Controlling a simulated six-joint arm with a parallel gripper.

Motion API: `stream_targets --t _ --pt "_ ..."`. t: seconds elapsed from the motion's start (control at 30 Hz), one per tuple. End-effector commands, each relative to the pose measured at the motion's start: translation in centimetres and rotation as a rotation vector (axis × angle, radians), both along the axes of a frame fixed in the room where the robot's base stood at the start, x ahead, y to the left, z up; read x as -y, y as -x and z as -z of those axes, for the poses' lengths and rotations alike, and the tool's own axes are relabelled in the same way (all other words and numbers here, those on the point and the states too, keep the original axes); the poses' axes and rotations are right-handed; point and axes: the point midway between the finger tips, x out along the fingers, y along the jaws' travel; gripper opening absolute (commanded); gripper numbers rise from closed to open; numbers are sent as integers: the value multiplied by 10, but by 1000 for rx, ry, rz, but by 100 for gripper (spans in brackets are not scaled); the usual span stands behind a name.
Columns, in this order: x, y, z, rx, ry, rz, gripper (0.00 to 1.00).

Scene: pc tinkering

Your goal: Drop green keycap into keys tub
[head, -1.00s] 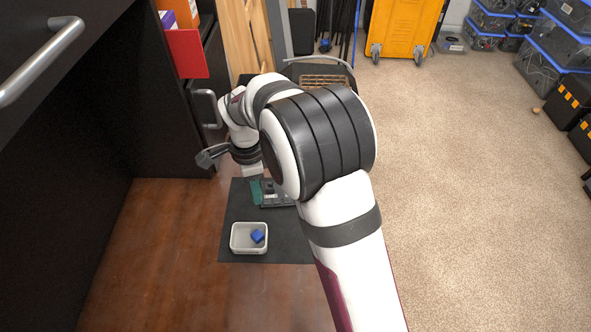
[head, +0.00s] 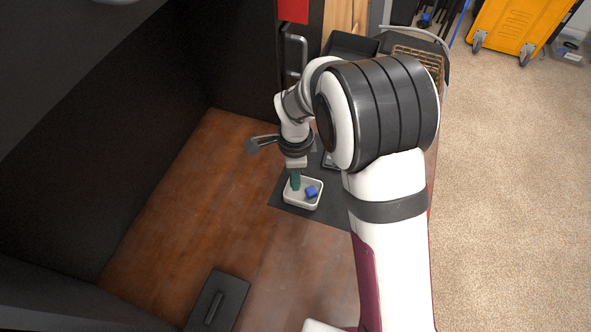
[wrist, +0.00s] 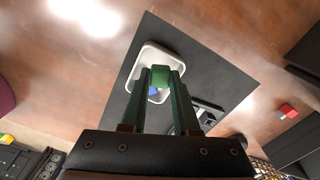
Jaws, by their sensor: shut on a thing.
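The keys tub (head: 303,207) is a small whitish open tray on the dark mat, with a blue keycap (head: 311,191) lying in it. In the wrist view, the tub (wrist: 150,48) shows behind my fingertips, with part of the blue keycap (wrist: 153,91) visible between the fingers. My gripper (head: 295,187) points down over the left part of the tub. In the wrist view its green fingers are shut on the green keycap (wrist: 160,75) at their tips. The keycap's exact height above the tub floor is hard to tell. In the head view the keycap cannot be told apart from the fingers.
The dark mat (head: 333,217) lies on a brown wooden surface. A dark keypad-like device (wrist: 208,113) sits beside the tub, partly hidden by my gripper. A dark handled object (head: 217,300) lies at the front. A wire basket (head: 420,65) stands behind. Wood left of the mat is clear.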

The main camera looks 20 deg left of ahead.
Motion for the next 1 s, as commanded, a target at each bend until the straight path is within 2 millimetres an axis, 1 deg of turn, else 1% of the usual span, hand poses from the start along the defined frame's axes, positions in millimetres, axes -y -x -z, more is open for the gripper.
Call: stream_targets --t 0.1,0.13,0.27,0.3,0.33,0.57,0.67,0.77,0.9,1.0 --pt "0 0 0 0 0 0 0" --pt "0 0 0 0 0 0 31" --pt "0 0 0 0 0 0 54" --pt "0 0 0 0 0 0 61" --pt "0 0 0 0 0 0 64" --pt "0 0 0 0 0 -1 64" --pt "0 -1 -7 4 -2 -1 64" --pt "-1 -1 -29 6 -4 0 64" --pt "-1 -1 -76 7 -4 0 64" --pt "0 -1 -107 6 -4 0 64"
